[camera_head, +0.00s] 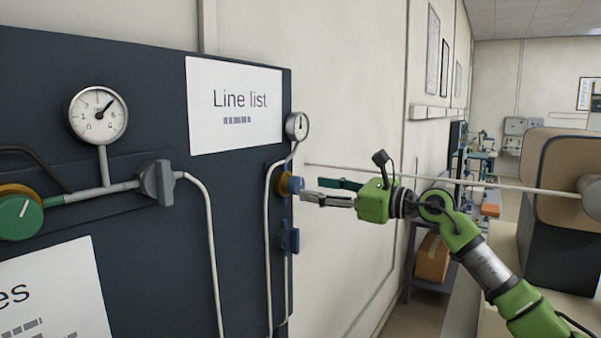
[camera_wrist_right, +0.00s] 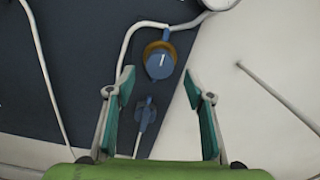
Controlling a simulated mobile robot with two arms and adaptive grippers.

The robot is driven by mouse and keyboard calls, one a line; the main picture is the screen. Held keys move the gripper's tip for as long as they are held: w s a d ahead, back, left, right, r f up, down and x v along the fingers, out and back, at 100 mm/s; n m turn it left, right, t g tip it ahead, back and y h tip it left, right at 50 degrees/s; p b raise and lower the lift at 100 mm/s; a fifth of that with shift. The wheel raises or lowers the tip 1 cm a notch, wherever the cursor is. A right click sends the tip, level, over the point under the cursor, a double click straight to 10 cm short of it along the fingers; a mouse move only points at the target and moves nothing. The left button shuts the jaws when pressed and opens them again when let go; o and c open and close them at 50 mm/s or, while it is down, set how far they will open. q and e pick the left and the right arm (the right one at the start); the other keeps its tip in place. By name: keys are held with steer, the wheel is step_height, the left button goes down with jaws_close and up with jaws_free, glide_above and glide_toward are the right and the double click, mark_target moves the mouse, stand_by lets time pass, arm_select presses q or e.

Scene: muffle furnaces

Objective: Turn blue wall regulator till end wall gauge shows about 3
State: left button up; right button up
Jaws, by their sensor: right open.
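The blue regulator (camera_head: 296,185) is a round knob with a yellow-brown collar at the right end of the dark panel. In the right wrist view the blue regulator (camera_wrist_right: 159,65) faces me, with a white mark pointing nearly straight up. A small round gauge (camera_head: 297,126) sits above it on a pipe; its needle points about upward, but its numbers are too small to read. My right gripper (camera_head: 310,189) is open and empty. Its fingertips point at the knob, one to each side in the wrist view, seemingly just short of it. My left gripper is not in view.
A blue valve handle (camera_head: 288,238) is just below the regulator. On the panel's front face are a larger gauge (camera_head: 99,115), a green knob (camera_head: 20,216), a grey valve (camera_head: 157,183) and a "Line list" sheet (camera_head: 234,105). A thin rod (camera_head: 470,182) runs behind my arm.

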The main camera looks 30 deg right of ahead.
mark_target(300, 186)
steer(key=p+x, duration=0.2)
steer(key=x, duration=0.2)
steer(key=shift+w+a+r, duration=0.1)
steer(key=shift+w+r, duration=0.1)
steer(key=shift+w+a+f, duration=0.2)
steer(key=shift+w, duration=0.3)
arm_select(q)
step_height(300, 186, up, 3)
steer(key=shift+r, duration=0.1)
arm_select(e)
steer(key=c, duration=1.1)
steer(key=shift+b, duration=0.35)
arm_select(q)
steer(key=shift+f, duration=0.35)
